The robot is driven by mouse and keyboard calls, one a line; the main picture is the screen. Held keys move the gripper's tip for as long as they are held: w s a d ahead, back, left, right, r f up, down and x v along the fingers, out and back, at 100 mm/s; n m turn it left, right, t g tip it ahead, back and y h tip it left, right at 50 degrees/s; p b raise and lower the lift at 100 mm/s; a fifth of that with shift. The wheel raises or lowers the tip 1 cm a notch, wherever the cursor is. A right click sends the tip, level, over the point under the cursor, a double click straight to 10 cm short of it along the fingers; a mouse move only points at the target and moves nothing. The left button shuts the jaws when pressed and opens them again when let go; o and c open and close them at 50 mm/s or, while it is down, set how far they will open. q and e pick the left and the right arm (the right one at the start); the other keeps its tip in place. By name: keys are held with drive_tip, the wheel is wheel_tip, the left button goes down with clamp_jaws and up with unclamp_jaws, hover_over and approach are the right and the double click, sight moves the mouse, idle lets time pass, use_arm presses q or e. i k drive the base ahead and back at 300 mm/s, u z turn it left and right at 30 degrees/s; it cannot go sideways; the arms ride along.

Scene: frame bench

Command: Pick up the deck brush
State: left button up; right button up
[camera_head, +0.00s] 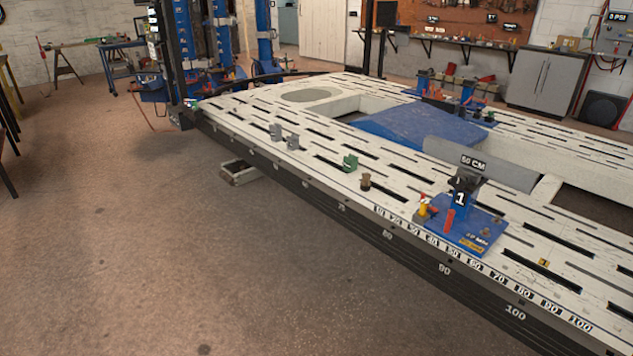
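I cannot make out a deck brush for certain in the head view. Neither of my grippers shows in this view. A long white slotted frame bench (335,128) runs from the middle left to the lower right. On it stands a blue clamp block (463,233) marked 1, with small red and yellow parts beside it. Small grey, green and brown pieces lie along the bench's near side, among them a green piece (350,162) and a brown piece (365,182).
Open brown floor (150,250) lies to the left of the bench. A low box-like part (240,173) sticks out under its near edge. Blue posts (190,45) stand at its far left end. A grey cabinet (545,80) and a pegboard workbench are at the back.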

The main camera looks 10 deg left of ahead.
sight(365, 184)
drive_tip(key=z, duration=0.4)
drive_tip(key=i, duration=1.55)
drive_tip(key=u, duration=0.6)
drive_tip(key=i, duration=1.4)
drive_tip(key=u, duration=0.75)
drive_tip(key=i, duration=0.45)
